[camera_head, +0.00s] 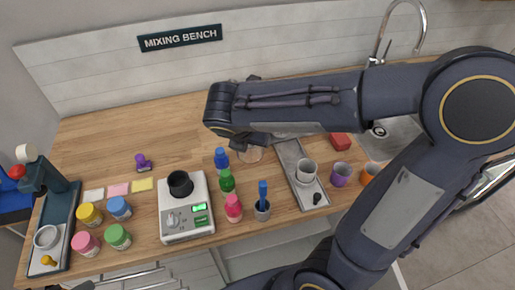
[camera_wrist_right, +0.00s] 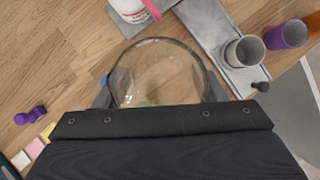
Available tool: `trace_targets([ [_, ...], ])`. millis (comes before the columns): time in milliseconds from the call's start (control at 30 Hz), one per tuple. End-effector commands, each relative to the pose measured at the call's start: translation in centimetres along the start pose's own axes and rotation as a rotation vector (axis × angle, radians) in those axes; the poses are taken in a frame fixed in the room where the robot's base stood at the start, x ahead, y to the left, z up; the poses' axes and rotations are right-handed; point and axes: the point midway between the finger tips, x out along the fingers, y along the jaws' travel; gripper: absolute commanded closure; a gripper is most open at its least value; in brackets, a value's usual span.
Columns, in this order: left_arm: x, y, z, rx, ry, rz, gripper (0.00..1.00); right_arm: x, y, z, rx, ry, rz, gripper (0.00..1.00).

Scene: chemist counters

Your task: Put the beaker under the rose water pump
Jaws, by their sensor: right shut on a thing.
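The clear glass beaker (camera_wrist_right: 157,68) is between the fingers of my right gripper (camera_wrist_right: 160,92) in the right wrist view. The fingers press on its left and right sides, with wood counter visible through the glass. In the head view my right gripper (camera_head: 243,138) is over the middle of the counter, and only a bit of the beaker (camera_head: 250,154) shows below it. A white container with a pink band (camera_wrist_right: 130,8) stands just beyond the beaker in the wrist view, cut by the top edge. I cannot tell whether it is the rose water pump.
A grey tray (camera_head: 288,152) with a light cup (camera_head: 306,171) lies right of the beaker. Purple (camera_head: 341,174) and orange cups stand further right. A scale (camera_head: 186,221) and small bottles (camera_head: 227,181) stand at front. The back-left counter is clear. My right arm hides the back right.

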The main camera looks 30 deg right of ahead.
Motion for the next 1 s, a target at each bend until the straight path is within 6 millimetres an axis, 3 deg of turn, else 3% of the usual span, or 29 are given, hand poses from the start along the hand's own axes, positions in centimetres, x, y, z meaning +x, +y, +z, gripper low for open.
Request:
trace_targets([
  [100,0.4,-0.2,0.2,0.0,0.0,0.0,0.64,3.1,-0.1,-1.9,-0.003,0.004,-0.006,0.6],
  [400,1.5,-0.7,0.8,0.0,0.0,0.0,0.64,9.3,-0.1,-5.5,-0.004,0.003,-0.004,0.6],
  [533,0.7,-0.3,0.3,0.0,0.0,0.0,0.64,10.1,-0.1,-3.2,0.006,0.001,-0.002,0.6],
  [867,0.2,-0.1,0.1,0.0,0.0,0.0,0.64,11.6,0.0,-0.8,0.004,0.001,-0.001,0.6],
  [1000,-0.5,0.2,-0.2,0.0,0.0,0.0,0.64,12.7,0.0,1.3,0.005,0.001,-0.003,0.6],
])
